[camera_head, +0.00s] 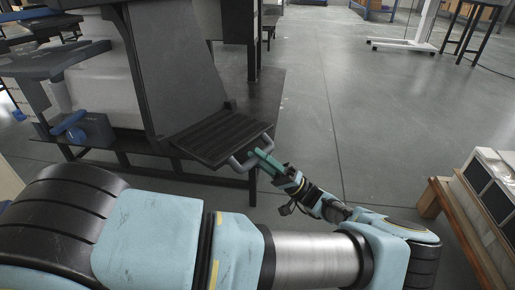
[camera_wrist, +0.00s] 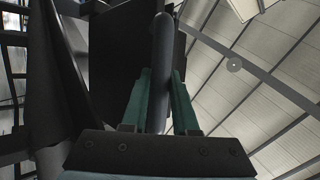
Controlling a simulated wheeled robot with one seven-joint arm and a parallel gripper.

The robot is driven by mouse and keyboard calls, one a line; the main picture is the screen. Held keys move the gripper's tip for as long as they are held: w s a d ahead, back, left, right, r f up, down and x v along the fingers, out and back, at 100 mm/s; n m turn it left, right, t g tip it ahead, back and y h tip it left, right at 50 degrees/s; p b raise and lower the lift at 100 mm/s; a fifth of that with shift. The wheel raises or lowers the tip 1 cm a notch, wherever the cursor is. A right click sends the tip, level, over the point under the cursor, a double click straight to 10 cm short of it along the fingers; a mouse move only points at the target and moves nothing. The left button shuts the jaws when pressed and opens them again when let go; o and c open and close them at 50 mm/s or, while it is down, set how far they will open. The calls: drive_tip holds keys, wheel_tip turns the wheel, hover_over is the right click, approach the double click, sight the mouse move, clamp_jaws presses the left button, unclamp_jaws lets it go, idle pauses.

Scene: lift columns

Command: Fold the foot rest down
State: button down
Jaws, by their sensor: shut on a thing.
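The foot rest (camera_head: 222,135) is a dark ribbed plate on the front of the grey machine. In the head view it sticks out from the machine's panel, roughly flat with a slight tilt. A grey bar handle (camera_head: 240,166) runs along its outer edge. My gripper (camera_head: 256,154) has its green fingers at the handle. In the wrist view the handle shows as a dark upright bar (camera_wrist: 162,62) between the two green fingers (camera_wrist: 160,95), which are shut on it. The wrist view looks up from below, and the plate's top is hidden there.
The grey machine (camera_head: 170,60) stands at the upper left on a dark base. A blue knob (camera_head: 70,125) is on its left side. A wooden stand (camera_head: 455,215) with a white box (camera_head: 490,175) is at the right. The grey floor (camera_head: 340,90) between is clear.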

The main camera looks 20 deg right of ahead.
drive_tip(key=shift+w+a+f, duration=0.1)
drive_tip(key=shift+w+f, duration=0.05)
drive_tip(key=shift+f, duration=0.45)
drive_tip(key=shift+a, duration=0.1)
drive_tip(key=c, duration=1)
unclamp_jaws()
drive_tip(key=shift+w, duration=0.1)
drive_tip(key=shift+o, duration=0.2)
drive_tip(key=v, duration=1)
drive_tip(key=shift+d+f, duration=0.25)
drive_tip(key=shift+d, duration=0.05)
